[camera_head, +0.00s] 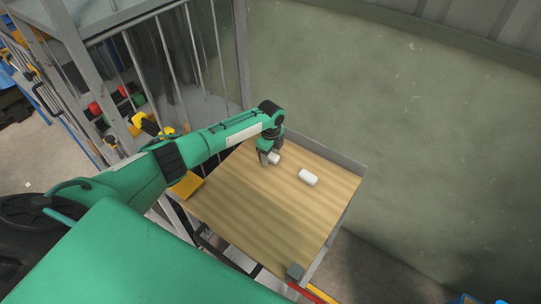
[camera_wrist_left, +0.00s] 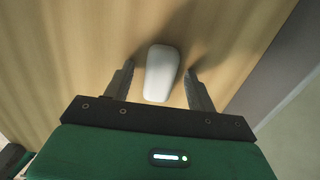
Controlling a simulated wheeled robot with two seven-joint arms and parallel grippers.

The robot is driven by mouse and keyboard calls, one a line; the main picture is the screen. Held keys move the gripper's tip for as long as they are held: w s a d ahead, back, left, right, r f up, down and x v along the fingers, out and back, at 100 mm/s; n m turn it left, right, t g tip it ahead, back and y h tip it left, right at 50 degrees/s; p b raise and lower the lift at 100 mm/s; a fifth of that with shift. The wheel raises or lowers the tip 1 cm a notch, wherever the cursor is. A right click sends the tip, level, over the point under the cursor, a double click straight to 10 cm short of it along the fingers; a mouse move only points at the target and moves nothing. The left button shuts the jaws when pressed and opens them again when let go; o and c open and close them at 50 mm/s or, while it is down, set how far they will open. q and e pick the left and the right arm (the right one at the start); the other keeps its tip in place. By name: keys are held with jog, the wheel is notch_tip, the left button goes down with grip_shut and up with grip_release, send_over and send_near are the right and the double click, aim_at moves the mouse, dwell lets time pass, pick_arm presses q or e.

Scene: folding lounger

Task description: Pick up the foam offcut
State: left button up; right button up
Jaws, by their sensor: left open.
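Two small white pieces lie on the wooden tabletop, and I cannot tell by looks which is the foam offcut. One white piece (camera_head: 274,158) is at my left gripper (camera_head: 271,156), partly hidden by its fingers. In the left wrist view a white rounded piece (camera_wrist_left: 162,72) lies between the two open fingers (camera_wrist_left: 158,88), with a gap to each side. The other white piece (camera_head: 308,177), a rounded block, lies apart to the right of the gripper. My right gripper is not in view.
The wooden tabletop (camera_head: 250,215) has a grey raised edge along its back right. A barred metal rack (camera_head: 170,60) stands behind left. The table's middle is clear.

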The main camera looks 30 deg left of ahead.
pick_arm(q)
jog(key=c, duration=1)
jog(key=shift+c, duration=0.2)
jog(key=shift+r, duration=0.1)
